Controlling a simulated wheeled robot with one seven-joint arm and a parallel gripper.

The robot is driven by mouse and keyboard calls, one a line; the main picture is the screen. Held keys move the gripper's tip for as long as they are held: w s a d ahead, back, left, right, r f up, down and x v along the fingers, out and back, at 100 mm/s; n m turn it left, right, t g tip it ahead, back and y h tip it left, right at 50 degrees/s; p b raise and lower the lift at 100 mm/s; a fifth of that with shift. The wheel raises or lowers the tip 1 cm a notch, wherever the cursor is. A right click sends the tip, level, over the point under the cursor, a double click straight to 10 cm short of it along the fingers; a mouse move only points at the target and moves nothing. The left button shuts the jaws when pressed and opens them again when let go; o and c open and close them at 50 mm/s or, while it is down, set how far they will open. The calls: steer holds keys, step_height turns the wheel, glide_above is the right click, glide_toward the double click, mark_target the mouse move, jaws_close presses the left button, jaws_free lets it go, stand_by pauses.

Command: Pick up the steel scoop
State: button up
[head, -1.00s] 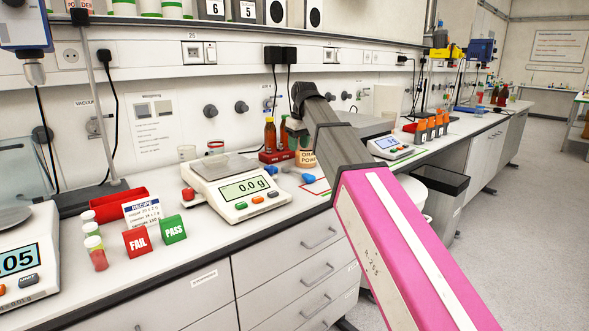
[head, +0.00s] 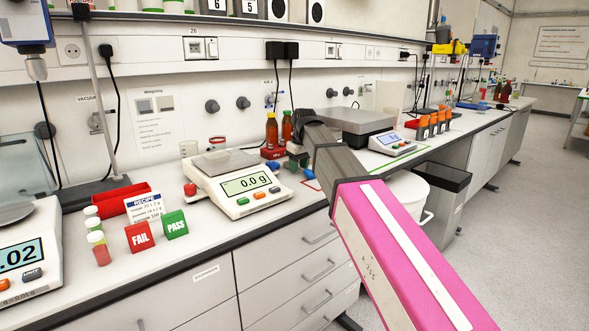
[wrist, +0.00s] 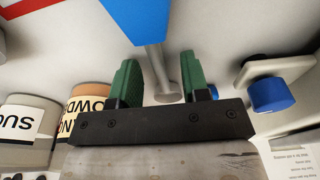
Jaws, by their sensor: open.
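My gripper (wrist: 158,62) is open in the wrist view, with its two green fingers apart. A slim grey metal rod with a rounded end and a broad blue part (wrist: 135,18) above it shows between the fingers; it looks like the steel scoop, but I cannot make out a bowl. I cannot tell whether the fingers touch it. In the head view my gripper (head: 296,157) is low over the bench, right of the balance, partly hidden by my arm. Small blue pieces (head: 309,174) show beside it.
A balance (head: 238,186) reading 0.0 g stands left of my gripper. Brown bottles (head: 271,131) in a red holder are behind it. Labelled jars (wrist: 28,118) and another blue-ended piece (wrist: 270,94) flank the fingers.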

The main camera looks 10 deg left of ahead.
steer(key=shift+f, duration=0.1)
steer(key=shift+c, duration=0.2)
jaws_close()
